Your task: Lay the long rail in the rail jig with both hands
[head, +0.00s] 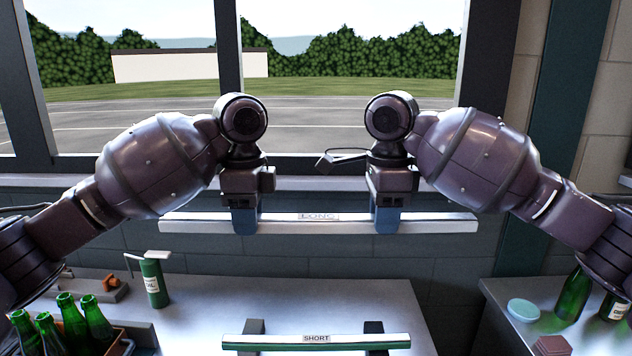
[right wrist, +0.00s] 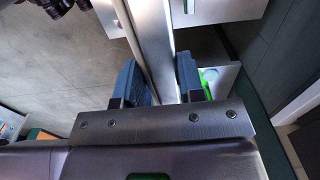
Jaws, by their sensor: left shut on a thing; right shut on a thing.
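The long rail (head: 318,228), a pale bar labelled LONG, is held level above the bench in the head view. My left gripper (head: 245,221) is shut on it left of the label, and my right gripper (head: 387,221) is shut on it right of the label. In the right wrist view, the long rail (right wrist: 152,40) runs between the blue fingers of my right gripper (right wrist: 161,82). Below and nearer, a rail labelled SHORT (head: 317,338), with a green strip, lies across two supports, one grey (head: 254,327) and one dark (head: 373,327). I cannot tell whether these supports are the rail jig.
A green cylinder with a lever (head: 153,283) stands on the bench (head: 215,300) at left. Green bottles (head: 75,322) sit in a crate at the lower left. A right-hand bench holds a pale blue round dish (head: 524,310) and more bottles (head: 574,294). A gap separates the benches.

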